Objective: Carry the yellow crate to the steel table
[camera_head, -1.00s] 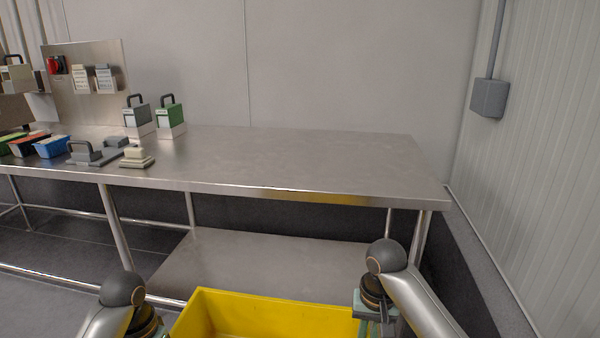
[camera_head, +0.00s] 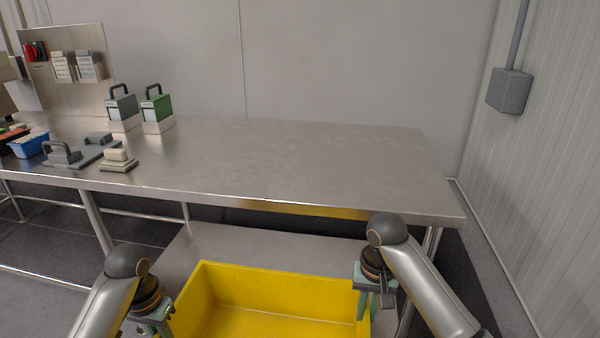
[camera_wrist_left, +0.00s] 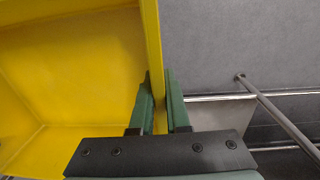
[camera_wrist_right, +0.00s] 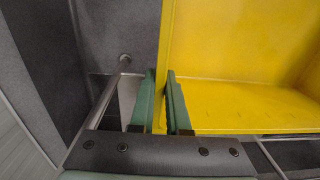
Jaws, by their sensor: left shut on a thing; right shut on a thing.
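The yellow crate (camera_head: 270,290) is at the bottom of the head view, in front of the steel table (camera_head: 290,165) and lower than its top in the picture. The part of the crate that I see is empty. My left gripper (camera_wrist_left: 160,95) is shut on one side wall of the crate, a green finger on each side of it. My right gripper (camera_wrist_right: 163,90) is shut on the opposite side wall in the same way. In the head view the right gripper (camera_head: 375,290) is at the crate's right rim, and the left gripper (camera_head: 155,318) is at its left rim.
The table's middle and right are bare. On its left stand a green-fronted block (camera_head: 156,108), a grey block (camera_head: 122,108), a grey handled fixture (camera_head: 75,152), a small beige block (camera_head: 118,160) and a blue bin (camera_head: 28,145). A wall box (camera_head: 508,90) hangs at right.

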